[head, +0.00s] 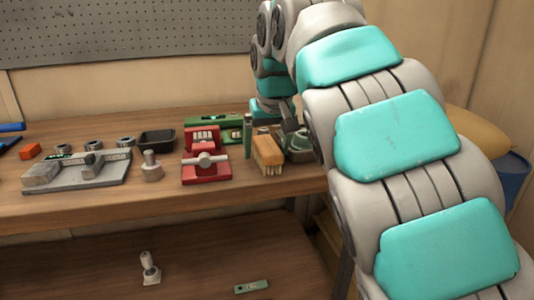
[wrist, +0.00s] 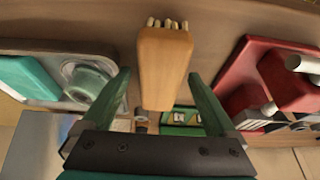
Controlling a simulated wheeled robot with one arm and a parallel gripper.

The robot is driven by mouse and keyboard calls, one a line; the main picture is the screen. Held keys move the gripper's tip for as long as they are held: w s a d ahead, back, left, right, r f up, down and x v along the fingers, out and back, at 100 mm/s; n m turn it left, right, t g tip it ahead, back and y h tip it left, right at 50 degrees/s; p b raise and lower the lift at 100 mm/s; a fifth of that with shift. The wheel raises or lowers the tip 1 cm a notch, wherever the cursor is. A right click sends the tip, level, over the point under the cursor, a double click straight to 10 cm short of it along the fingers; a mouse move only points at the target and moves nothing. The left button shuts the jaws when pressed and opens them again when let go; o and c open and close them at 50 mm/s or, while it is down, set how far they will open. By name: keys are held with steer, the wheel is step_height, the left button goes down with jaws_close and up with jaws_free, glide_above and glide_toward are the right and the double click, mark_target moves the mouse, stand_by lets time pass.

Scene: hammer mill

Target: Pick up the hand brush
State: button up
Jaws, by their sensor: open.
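The hand brush (head: 268,153) has a tan wooden block with pale bristles. It is at the right part of the bench top, near the front edge, to the right of a red vise. In the wrist view the brush (wrist: 164,68) is at the upper middle, its bristles at the top. My gripper (wrist: 164,85) is open, with one green finger on each side of the brush's lower end. Gaps show between the fingers and the block. In the head view my arm hides part of the gripper.
The red vise (head: 206,160) stands left of the brush. A green-grey item (head: 297,146) is close on its right, and a green case (head: 222,122) lies behind. A black tray (head: 157,139) and grey fixture (head: 75,172) are farther left. The bench front edge is clear.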

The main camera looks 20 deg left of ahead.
steer(key=shift+f, duration=0.2)
stand_by(0.3)
steer(key=shift+c, duration=0.2)
jaws_close()
stand_by(0.6)
